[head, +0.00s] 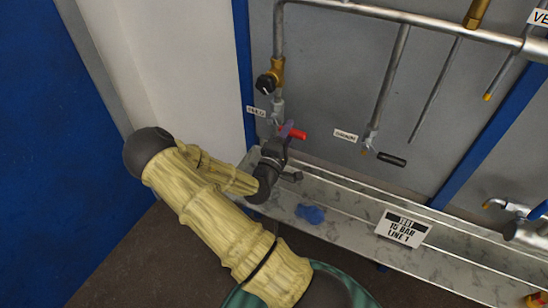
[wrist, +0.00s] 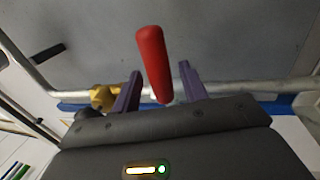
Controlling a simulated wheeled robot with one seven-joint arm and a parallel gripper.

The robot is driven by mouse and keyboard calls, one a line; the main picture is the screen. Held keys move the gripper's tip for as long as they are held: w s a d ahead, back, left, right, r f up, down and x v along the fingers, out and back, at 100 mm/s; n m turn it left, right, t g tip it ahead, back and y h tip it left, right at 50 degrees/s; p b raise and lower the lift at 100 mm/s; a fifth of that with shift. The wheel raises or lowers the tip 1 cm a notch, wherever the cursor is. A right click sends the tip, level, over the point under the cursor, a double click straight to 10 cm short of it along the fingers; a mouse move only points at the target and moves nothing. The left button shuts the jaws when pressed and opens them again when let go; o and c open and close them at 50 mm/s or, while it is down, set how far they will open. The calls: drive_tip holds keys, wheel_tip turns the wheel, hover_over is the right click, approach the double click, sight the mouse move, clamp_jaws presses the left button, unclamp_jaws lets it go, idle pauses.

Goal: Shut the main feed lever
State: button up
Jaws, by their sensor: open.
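A red lever handle (head: 293,133) sticks out to the right from a valve on a vertical pipe, low on the grey panel. A small white tag (head: 256,111) is beside this pipe; its lettering is too small to read surely. My gripper (head: 284,130) is at the red lever and partly hides the valve. In the wrist view the red handle (wrist: 153,62) stands between the two purple fingers of my gripper (wrist: 160,68), slightly tilted. Gaps show on both sides, so the fingers are open around it.
A black lever (head: 391,158) with its own tag (head: 345,135) is on another pipe to the right. A brass valve with a black knob (head: 266,84) is above the red lever. Below runs a metal trough (head: 350,222) with a blue patch (head: 310,214) and a sign (head: 403,228).

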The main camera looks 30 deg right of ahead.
drive_tip(key=b+v, duration=0.3)
drive_tip(key=v, duration=1.3)
drive_tip(key=shift+s, duration=0.2)
drive_tip(key=shift+a, duration=0.1)
